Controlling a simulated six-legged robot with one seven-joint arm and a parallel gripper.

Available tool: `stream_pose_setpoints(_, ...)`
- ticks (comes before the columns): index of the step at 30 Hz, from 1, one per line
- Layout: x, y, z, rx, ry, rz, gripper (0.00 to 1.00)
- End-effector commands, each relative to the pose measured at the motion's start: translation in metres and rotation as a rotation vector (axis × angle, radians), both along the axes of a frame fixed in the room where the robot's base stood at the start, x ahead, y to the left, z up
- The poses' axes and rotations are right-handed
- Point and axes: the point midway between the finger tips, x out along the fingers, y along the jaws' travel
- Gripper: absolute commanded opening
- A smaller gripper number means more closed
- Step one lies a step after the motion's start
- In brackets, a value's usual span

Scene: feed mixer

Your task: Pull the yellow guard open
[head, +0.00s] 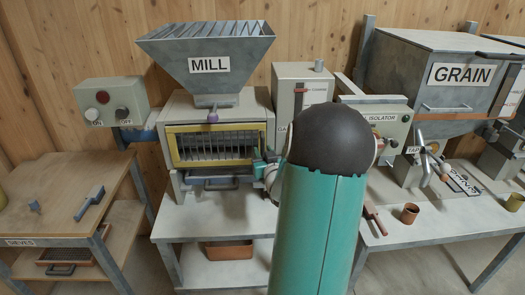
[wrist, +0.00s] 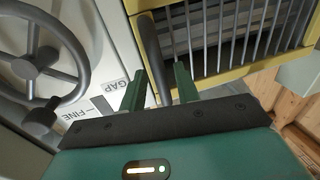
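The yellow guard (head: 176,150) is a yellow frame with grey bars on the front of the mill, and it looks shut. In the wrist view, the guard's yellow frame (wrist: 233,75) fills the upper right. A dark handle bar (wrist: 150,50) stands along its left edge. My gripper (wrist: 159,87) is open, with its two green fingers on either side of the bar's near end and gaps showing beside it. In the head view, my gripper (head: 259,166) is at the guard's right edge, partly hidden by my arm.
The hopper marked MILL (head: 207,62) stands above the guard. A grey handwheel (wrist: 40,60) and a GAP–FINE scale are close on the left in the wrist view. A dark drawer handle (head: 221,183) is below the guard. The sieve table (head: 60,190) stands left.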

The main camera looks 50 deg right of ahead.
Motion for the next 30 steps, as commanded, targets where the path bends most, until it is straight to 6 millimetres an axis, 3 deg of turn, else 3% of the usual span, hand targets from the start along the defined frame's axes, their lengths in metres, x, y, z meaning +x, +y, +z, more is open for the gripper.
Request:
stream_pose_setpoints(4,0.0107,-0.0076,-0.0001,0.0,0.0,0.002,0.32)
stream_pose_setpoints(12,0.0122,-0.0086,0.0,-0.001,0.001,0.002,0.32)
stream_pose_setpoints(13,0.012,-0.0086,0.0,-0.001,0.001,0.002,0.3)
stream_pose_setpoints(18,0.012,-0.0086,0.0001,-0.001,0.001,0.002,0.0)
stream_pose_setpoints(30,0.0124,-0.0075,0.0,-0.001,0.001,-0.002,0.0)
